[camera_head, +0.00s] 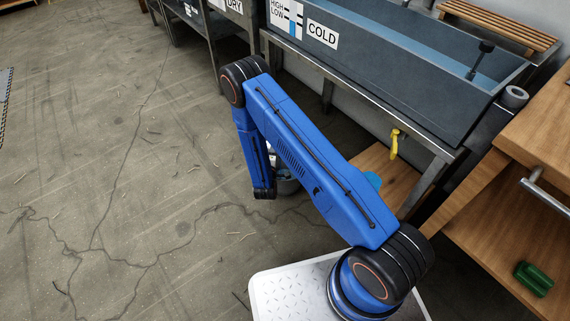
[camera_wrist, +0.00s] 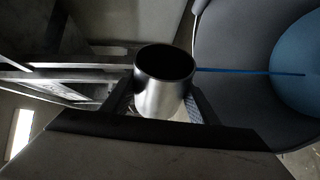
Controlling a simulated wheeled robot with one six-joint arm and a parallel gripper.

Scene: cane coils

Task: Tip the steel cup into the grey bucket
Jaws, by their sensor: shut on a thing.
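The steel cup (camera_wrist: 166,98) is in the middle of the wrist view, with its dark open mouth toward the top of the picture. My gripper (camera_wrist: 161,108) is shut on it, one finger on each side. The inside of the cup is too dark to show any contents. A large grey rounded vessel, which looks like the grey bucket (camera_wrist: 228,48), fills the right of the wrist view beside the cup, with a pale blue area inside. In the head view my blue arm hides the gripper and cup. Whether the cup is over the bucket cannot be told.
A long dark grey trough (camera_head: 380,75) marked COLD stands on a metal frame behind my arm. A yellow tap handle (camera_head: 394,143) hangs below it. A wooden bench (camera_head: 505,210) with a green object (camera_head: 533,278) is at right. The concrete floor (camera_head: 120,180) at left is open.

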